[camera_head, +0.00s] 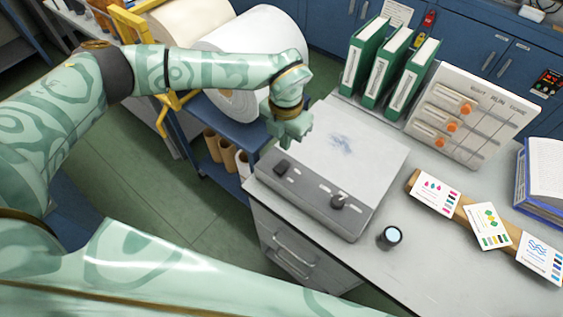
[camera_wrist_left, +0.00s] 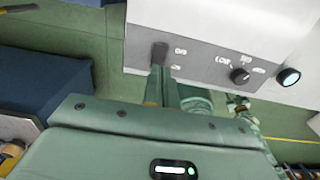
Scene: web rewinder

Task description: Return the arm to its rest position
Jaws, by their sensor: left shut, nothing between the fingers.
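My left arm (camera_head: 215,70) reaches in from the left, and its gripper (camera_head: 290,138) hangs over the left edge of a grey box (camera_head: 345,150) with a smudged top, a dark switch and a knob. The gripper is shut and empty. In the left wrist view the shut fingers (camera_wrist_left: 162,88) lie just below the dark switch (camera_wrist_left: 160,52) on the box's front panel; I cannot tell whether they touch it. The knob (camera_wrist_left: 239,75) is to the right of the fingers. The large pale green arm link across the bottom of the head view is mine.
Green binders (camera_head: 378,62) and a slotted board (camera_head: 462,112) stand behind the box. A small round lens-like cylinder (camera_head: 390,236), a wooden card holder (camera_head: 463,212) and a blue book (camera_head: 543,180) are on the counter. White rolls (camera_head: 245,55) sit behind my left arm.

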